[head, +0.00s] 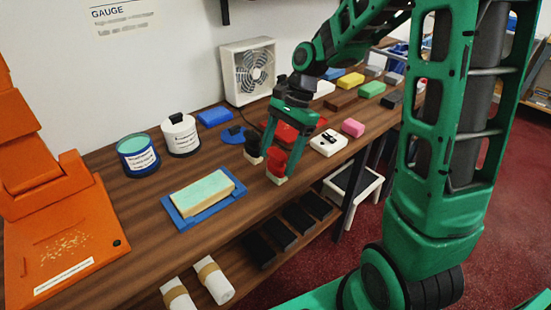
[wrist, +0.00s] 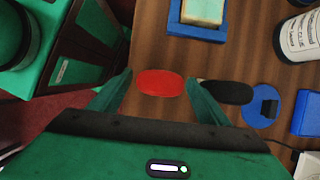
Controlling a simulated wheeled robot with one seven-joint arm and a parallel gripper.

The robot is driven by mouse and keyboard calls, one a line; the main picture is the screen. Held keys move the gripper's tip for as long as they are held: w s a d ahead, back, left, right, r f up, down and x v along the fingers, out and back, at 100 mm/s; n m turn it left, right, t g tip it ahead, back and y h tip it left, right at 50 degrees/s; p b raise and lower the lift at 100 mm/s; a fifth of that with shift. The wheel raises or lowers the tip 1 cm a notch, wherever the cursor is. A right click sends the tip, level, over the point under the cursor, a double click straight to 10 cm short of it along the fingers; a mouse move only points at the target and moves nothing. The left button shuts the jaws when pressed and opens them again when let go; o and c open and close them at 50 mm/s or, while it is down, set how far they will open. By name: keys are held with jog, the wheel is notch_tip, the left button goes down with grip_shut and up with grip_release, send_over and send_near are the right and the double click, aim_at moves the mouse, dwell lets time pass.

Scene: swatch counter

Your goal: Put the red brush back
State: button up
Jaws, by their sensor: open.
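The red brush (head: 276,164) stands upright on the wooden counter near its front edge, with a pale foot at the bottom. From above in the wrist view it is a red oval (wrist: 160,83). My gripper (head: 284,146) is open above it, pointing down. In the wrist view its two fingers stand on either side of the red oval, with a gap at the left; the right finger lies between it and a black brush (wrist: 228,93). The black brush (head: 253,146) stands just behind and left in the head view. Whether the fingers touch the red brush is unclear.
A blue tray with a pale green-topped block (head: 180,221) lies left. A blue lid (head: 232,136), an open tin (head: 139,160) and a white tub (head: 181,138) stand behind. A red item lies behind my gripper.

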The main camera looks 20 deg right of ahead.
jog(key=v, duration=1.1)
jog(key=s+d+f+n+h, duration=0.1)
jog(key=s+d, duration=0.3)
jog(key=s, duration=0.4)
jog(key=s+d+f+n+h, duration=0.1)
jog(key=s+d+n, duration=0.3)
jog(key=s, duration=0.4)
jog(key=s+d+f+n+t+h, duration=0.1)
jog(key=s+d+f+n+h, duration=0.1)
jog(key=s+d, duration=0.3)
jog(key=s+f+n, duration=0.1)
jog(key=s, duration=0.2)
jog(key=shift+s, duration=0.4)
jog(key=shift+w+f, duration=0.2)
jog(key=shift+w, duration=0.4)
